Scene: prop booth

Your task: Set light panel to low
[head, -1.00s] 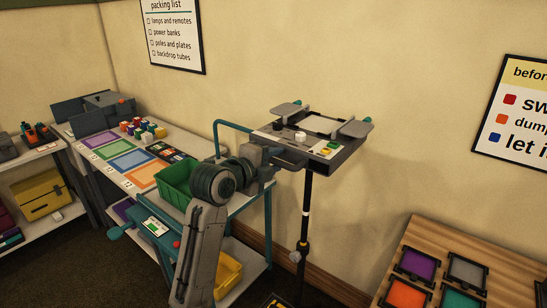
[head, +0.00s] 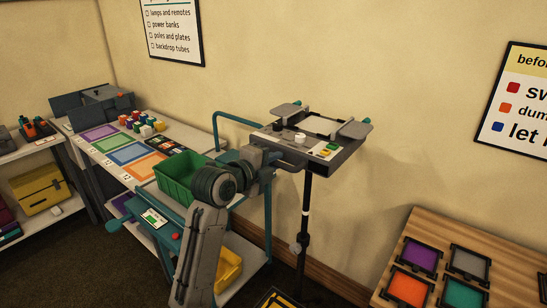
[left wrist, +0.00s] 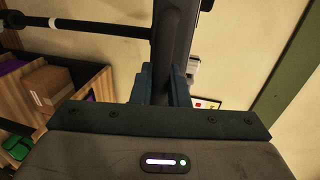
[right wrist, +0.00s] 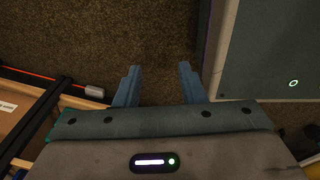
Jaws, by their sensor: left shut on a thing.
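The light panel (head: 258,136) is a dark, flat unit on top of a black stand pole (head: 306,205). A white knob (head: 300,136) and a darker knob (head: 278,127) stand on its face, with small green and yellow parts (head: 327,149) near the right front edge. My left gripper (head: 284,163) is at the panel's front edge. In the left wrist view its fingers (left wrist: 162,88) are shut on a dark bar (left wrist: 176,45), seemingly the panel's front handle. My right gripper (right wrist: 158,82) is open and empty over the carpet. The panel's setting is too small to read.
A green bin (head: 176,185) stands beside my left arm on a teal-framed cart. A long table with coloured mats (head: 134,154) and blocks is at left. A wooden table (head: 430,228) with framed colour tiles is at right. Wall behind the panel is bare.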

